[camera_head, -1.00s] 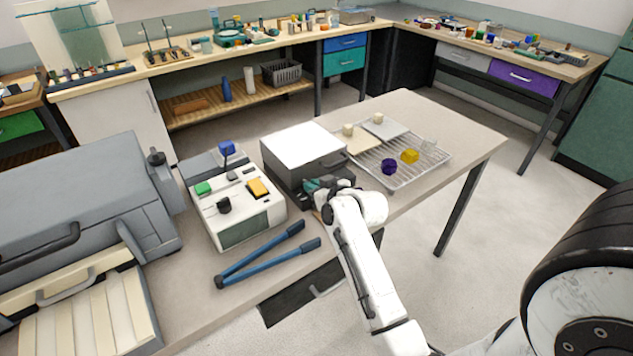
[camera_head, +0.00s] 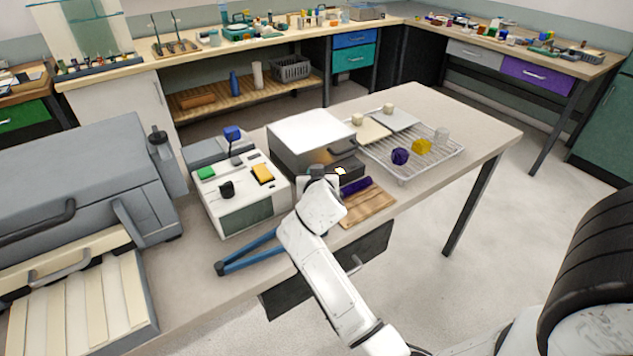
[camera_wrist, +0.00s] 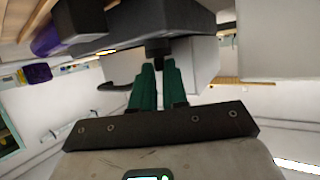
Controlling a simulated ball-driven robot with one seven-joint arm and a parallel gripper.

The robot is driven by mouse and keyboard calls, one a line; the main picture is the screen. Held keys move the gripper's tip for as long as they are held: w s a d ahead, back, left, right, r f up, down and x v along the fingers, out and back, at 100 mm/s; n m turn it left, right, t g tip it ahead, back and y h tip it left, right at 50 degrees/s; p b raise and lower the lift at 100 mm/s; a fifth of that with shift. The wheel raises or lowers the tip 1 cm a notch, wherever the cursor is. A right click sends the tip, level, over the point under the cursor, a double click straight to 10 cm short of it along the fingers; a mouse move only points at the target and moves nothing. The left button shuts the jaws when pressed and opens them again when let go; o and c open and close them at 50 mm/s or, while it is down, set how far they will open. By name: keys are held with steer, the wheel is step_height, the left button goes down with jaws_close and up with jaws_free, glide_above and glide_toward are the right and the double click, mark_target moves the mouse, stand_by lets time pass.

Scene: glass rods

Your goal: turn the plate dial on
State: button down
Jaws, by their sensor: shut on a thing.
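The plate dial (camera_wrist: 157,48) is a small dark knob on the side of a dark unit (camera_wrist: 165,20) in the wrist view. My gripper (camera_wrist: 158,66) has its two green fingertips closed in around this dial, and the fingers partly hide it. In the head view my gripper (camera_head: 322,172) is at the front of the dark base under the white-topped box (camera_head: 310,128). My arm hides the dial there, so its turn angle cannot be told.
A wooden board (camera_head: 372,208) with a dark purple bar (camera_head: 356,186) lies just right of my gripper. A wire rack (camera_head: 440,155) is behind it. A white device (camera_head: 240,205) with coloured buttons and blue-handled tongs (camera_head: 250,250) are on the left.

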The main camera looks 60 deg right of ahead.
steer(key=shift+w+a, duration=0.15)
steer(key=shift+w, duration=0.2)
steer(key=c, duration=1.3)
jaws_free()
steer(key=shift+o, duration=0.7)
steer(key=shift+s+d+f, duration=0.1)
steer(key=shift+d, duration=0.2)
steer(key=shift+a, duration=0.1)
steer(key=b+v, duration=0.1)
steer(key=v, duration=0.9)
steer(key=shift+a+r, duration=0.25)
steer(key=shift+a, duration=0.15)
